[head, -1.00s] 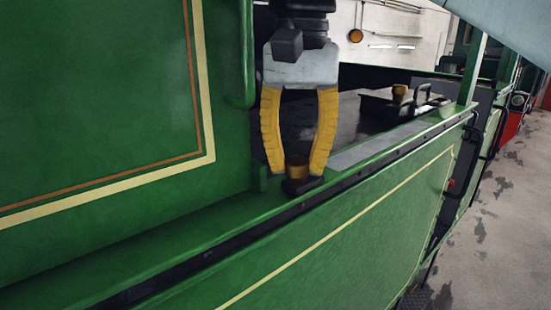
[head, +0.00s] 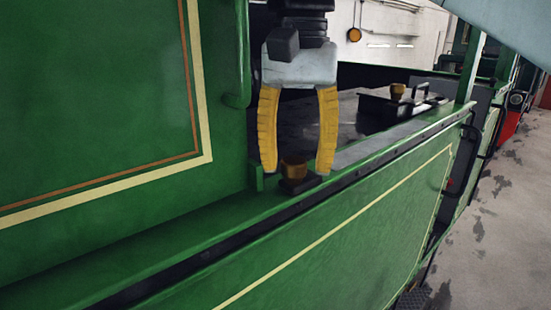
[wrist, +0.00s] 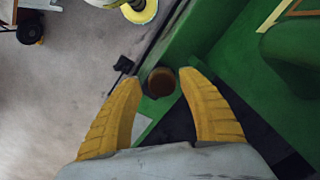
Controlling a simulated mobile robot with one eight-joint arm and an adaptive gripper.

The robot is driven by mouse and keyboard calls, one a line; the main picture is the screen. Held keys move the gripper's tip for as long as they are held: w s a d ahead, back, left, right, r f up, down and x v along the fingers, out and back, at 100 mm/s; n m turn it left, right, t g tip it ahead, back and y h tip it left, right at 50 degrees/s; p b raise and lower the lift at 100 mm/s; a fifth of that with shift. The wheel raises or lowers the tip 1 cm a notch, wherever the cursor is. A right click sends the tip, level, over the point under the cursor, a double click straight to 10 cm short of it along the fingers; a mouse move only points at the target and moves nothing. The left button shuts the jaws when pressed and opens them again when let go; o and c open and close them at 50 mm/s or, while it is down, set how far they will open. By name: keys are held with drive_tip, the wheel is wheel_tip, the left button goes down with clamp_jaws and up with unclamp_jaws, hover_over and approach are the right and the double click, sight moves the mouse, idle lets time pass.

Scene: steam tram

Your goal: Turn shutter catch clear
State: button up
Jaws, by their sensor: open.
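The shutter catch (head: 294,171) looks like a small brass knob on a black base. It sits on the green ledge of the tram side, by the end of the tall green panel. My gripper (head: 296,168) points down over it with its yellow fingers open, one on each side of the knob. In the wrist view the knob (wrist: 160,84) shows round and brown between and just beyond the fingertips (wrist: 159,76). A gap shows on each side of the knob there. How the catch is turned is hard to tell.
A black lidded box (head: 402,106) with a handle and another brass knob (head: 397,91) stands farther along the ledge. The tall green panel (head: 110,100) is close on the left, with a green rail (head: 238,102) at its edge. Open floor (head: 500,220) lies at right.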

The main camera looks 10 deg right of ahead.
sight(296, 159)
drive_tip(key=shift+r, duration=0.1)
idle(0.5)
wheel_tip(296, 159, up, 7)
drive_tip(key=shift+f, duration=0.1)
drive_tip(key=shift+w+r, duration=0.1)
drive_tip(key=shift+r, duration=0.35)
